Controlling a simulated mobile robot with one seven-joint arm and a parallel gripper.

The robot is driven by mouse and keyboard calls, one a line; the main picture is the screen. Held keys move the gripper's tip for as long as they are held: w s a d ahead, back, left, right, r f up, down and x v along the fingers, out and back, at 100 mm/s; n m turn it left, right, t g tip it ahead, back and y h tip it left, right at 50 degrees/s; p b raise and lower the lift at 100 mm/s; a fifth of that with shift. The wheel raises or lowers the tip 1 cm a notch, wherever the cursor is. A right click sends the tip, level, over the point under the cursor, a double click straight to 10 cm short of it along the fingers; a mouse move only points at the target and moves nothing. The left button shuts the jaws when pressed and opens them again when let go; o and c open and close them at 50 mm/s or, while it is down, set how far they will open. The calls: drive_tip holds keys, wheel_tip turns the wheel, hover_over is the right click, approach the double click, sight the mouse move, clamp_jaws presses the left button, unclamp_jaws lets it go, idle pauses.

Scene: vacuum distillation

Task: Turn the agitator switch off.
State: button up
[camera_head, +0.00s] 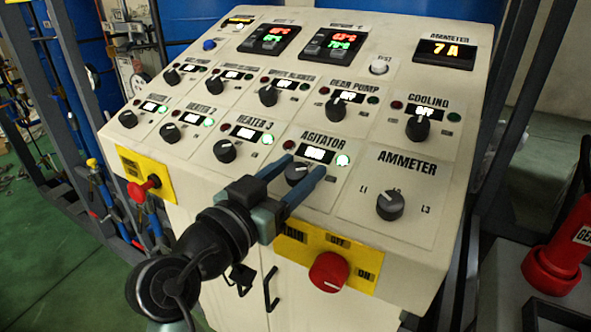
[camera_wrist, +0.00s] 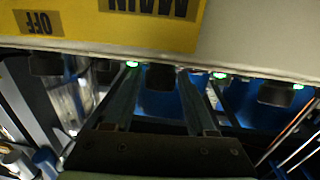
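The agitator switch is a dark round knob (camera_head: 297,173) under the AGITATOR label on the sloped panel. Its display (camera_head: 317,154) is lit but too bright to read. The green lamp (camera_head: 343,160) beside it glows, and the red lamp (camera_head: 289,145) looks dim. My gripper (camera_head: 301,167) is open, its two blue fingers reaching over the panel on either side of the knob. In the wrist view the knob (camera_wrist: 160,77) sits between the fingers (camera_wrist: 157,80); I cannot tell whether they touch it. The fingers partly hide the knob in the head view.
Neighbouring knobs are the heater 3 knob (camera_head: 224,150) to the left and the ammeter knob (camera_head: 390,204) to the right. A red main switch (camera_head: 329,272) on a yellow plate juts out below. Another red switch (camera_head: 140,190) is at the left edge.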

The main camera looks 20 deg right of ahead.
clamp_jaws()
drive_tip(key=shift+n+t, duration=0.3)
drive_tip(key=n+t+y+p, duration=0.2)
drive_tip(key=n+p, duration=0.1)
drive_tip(key=n+t+y+p, duration=0.1)
drive_tip(key=shift+s+d+r+y+p, duration=0.1)
drive_tip(key=shift+r+y+p, duration=0.2)
drive_tip(key=shift+y, duration=0.1)
drive_tip(key=n+t+y+p, duration=0.1)
drive_tip(key=n+y+p, duration=0.2)
drive_tip(key=p, duration=0.1)
drive_tip(key=n+t+y+p, duration=0.1)
drive_tip(key=n+y+p, duration=0.1)
drive_tip(key=n+p, duration=0.1)
drive_tip(key=shift+t+y+p, duration=0.4)
drive_tip(key=shift+p, duration=0.5)
drive_tip(key=shift+f+n+y, duration=0.25)
drive_tip(key=shift+n+y, duration=0.65)
drive_tip(key=shift+f+n+y+b, duration=0.1)
drive_tip(key=shift+n+y+b, duration=0.35)
drive_tip(key=shift+n+y, duration=0.65)
drive_tip(key=shift+y, duration=0.4)
